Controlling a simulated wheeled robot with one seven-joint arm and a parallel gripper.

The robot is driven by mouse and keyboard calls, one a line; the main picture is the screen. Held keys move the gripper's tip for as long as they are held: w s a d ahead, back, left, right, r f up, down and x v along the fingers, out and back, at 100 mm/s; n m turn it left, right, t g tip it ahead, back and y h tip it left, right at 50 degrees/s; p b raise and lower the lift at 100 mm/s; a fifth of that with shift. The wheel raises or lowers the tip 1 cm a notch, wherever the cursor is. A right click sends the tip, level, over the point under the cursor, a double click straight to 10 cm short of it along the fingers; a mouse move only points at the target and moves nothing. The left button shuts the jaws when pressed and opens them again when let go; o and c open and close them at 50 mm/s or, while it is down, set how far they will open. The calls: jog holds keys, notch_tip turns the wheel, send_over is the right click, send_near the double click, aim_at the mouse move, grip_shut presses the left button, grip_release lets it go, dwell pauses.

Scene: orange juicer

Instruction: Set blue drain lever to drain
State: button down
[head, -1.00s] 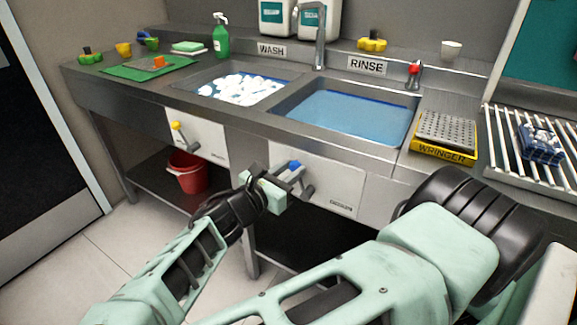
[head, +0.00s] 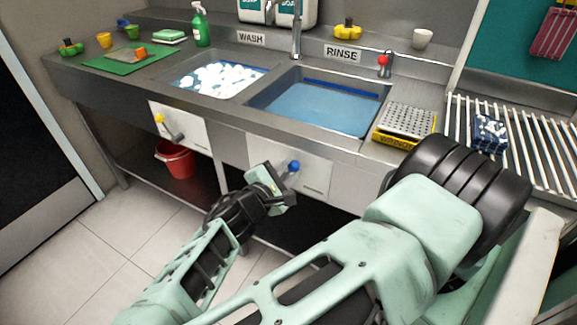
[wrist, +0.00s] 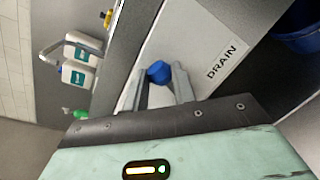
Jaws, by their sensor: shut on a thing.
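The blue drain lever has a round blue knob (head: 294,166) on the white panel (head: 313,174) below the rinse basin. The knob leans to the upper right in the head view, and its lower arm is largely hidden by my gripper (head: 283,178). In the wrist view the blue knob (wrist: 159,72) sits between the grey fingers of my gripper (wrist: 162,78), which is shut on it. The black word DRAIN (wrist: 228,60) shows on the panel to the right of the knob in the wrist view.
The rinse basin (head: 318,106) holds blue water, and the wash basin (head: 217,78) holds foam. A yellow-knobbed lever (head: 161,119) is on the left panel. A red bucket (head: 175,160) stands on the shelf below. A wringer (head: 407,122) is at the right.

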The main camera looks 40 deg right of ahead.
jog(key=shift+s+d+f+m, duration=0.1)
jog(key=shift+s+f+m, duration=0.1)
jog(key=shift+s+m, duration=0.15)
dwell(0.3)
jog(key=c, duration=1.1)
grip_release()
jog(key=p+v, duration=0.3)
jog(key=v, duration=1.4)
jog(key=shift+s+p, duration=0.2)
jog(key=shift+p, duration=0.2)
